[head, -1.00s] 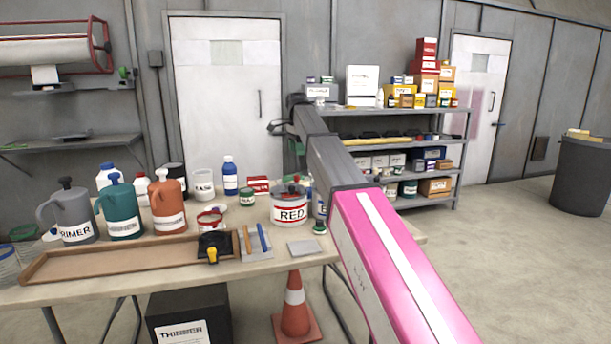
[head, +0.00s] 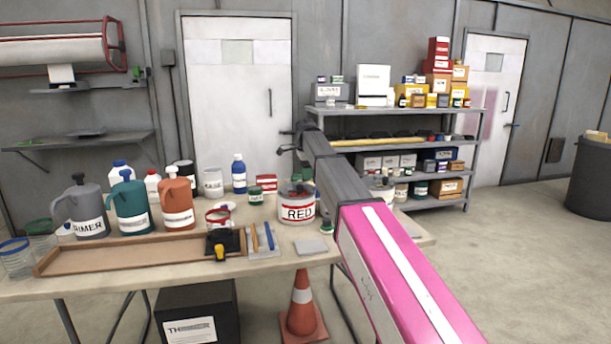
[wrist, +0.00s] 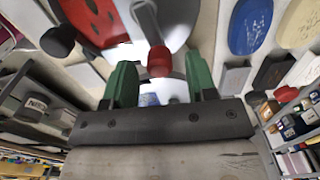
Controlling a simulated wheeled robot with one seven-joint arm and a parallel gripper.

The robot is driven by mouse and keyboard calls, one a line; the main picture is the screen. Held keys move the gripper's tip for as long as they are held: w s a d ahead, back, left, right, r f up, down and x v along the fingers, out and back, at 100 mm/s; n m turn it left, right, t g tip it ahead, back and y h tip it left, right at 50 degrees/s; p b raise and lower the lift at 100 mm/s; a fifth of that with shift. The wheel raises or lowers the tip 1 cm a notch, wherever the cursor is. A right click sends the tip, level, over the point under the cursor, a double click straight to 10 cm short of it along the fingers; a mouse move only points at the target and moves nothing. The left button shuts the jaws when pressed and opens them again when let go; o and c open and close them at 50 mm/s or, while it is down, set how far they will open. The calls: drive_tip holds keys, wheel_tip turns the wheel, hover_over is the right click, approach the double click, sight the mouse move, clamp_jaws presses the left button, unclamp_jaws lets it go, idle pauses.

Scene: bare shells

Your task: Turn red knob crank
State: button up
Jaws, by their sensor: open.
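The red knob (wrist: 159,62) sits at the end of a grey metal crank arm (wrist: 146,20) in the wrist view. My gripper (wrist: 160,82) is open, with one green finger on each side of the knob; I cannot tell whether either finger touches it. A red lid surface (wrist: 92,18) lies beyond, with a black knob (wrist: 57,42) to its left. In the head view the can labelled RED (head: 297,213) stands on the table, its crank too small to make out. My arm hides most of my gripper there.
Left of the can on the table (head: 150,280) are jugs, including an orange jug (head: 177,205), small tins and a long wooden tray (head: 130,258). A grey square (head: 311,246) lies in front of the can. A cone (head: 302,305) stands on the floor below.

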drive_tip(key=shift+f, duration=0.4)
drive_tip(key=c, duration=0.9)
drive_tip(key=shift+c, duration=0.2)
